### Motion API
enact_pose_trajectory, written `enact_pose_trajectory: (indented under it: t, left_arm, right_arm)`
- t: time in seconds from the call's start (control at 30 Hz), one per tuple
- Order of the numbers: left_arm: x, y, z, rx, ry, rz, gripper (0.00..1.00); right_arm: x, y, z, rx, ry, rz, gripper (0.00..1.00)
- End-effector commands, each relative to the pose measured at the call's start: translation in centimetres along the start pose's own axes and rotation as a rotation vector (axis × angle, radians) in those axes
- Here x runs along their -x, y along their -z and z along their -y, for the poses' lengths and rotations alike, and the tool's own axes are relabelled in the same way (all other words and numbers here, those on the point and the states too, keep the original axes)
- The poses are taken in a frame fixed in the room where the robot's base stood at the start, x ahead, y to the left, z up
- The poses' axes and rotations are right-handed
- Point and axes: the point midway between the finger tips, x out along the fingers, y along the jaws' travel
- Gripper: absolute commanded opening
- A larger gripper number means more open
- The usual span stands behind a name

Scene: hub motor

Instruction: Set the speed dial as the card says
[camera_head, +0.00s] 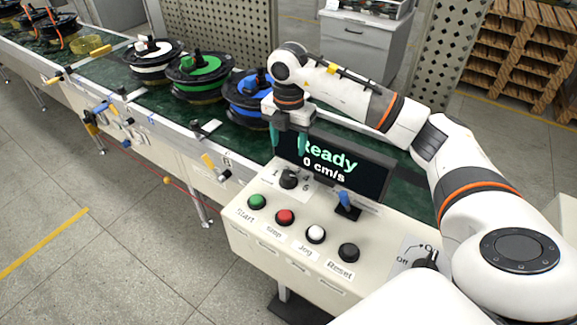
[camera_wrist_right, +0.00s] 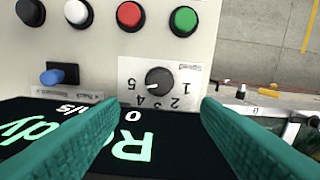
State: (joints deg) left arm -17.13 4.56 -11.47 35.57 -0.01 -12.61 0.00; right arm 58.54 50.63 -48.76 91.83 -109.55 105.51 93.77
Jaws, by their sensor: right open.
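The speed dial (camera_head: 289,180) is a small black knob on a white numbered plate, on the cream control panel in front of the screen. In the right wrist view the dial (camera_wrist_right: 160,82) sits between and beyond my finger ends, with numbers around one side; its exact setting is hard to tell. My right gripper (camera_head: 290,147) is open and empty, with teal fingers pointing down above the dial and apart from it. In the right wrist view its fingers (camera_wrist_right: 160,104) stand wide on either side. No readable instruction card shows. My left gripper is out of view.
The screen (camera_head: 334,166) reads "Ready 0 cm/s". Green (camera_head: 257,202), red (camera_head: 285,217), white (camera_head: 316,234) and black (camera_head: 349,253) buttons line the panel. A blue-tipped lever (camera_head: 346,202) stands right of the dial. Spools line the conveyor (camera_head: 137,95) behind.

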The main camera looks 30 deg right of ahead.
Motion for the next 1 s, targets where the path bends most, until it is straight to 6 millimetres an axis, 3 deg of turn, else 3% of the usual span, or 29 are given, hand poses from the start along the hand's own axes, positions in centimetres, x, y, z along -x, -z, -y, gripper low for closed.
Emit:
enact_pose_trajectory:
  t: [0.3, 0.5, 0.93, 1.0]
  left_arm:
    - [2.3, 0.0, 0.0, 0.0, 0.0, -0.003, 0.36]
    - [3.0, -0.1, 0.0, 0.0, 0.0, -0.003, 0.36]
    - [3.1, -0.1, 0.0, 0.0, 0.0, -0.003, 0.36]
    - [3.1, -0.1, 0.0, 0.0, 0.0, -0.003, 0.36]
  right_arm:
    - [-6.2, -0.1, -0.1, 0.002, -0.007, 0.003, 0.57]
    - [-9.1, 0.0, -0.1, 0.002, -0.004, 0.002, 0.57]
    - [-10.3, 0.0, 0.0, 0.004, -0.002, -0.001, 0.57]
    - [-10.3, 0.0, 0.0, 0.004, -0.002, -0.001, 0.48]
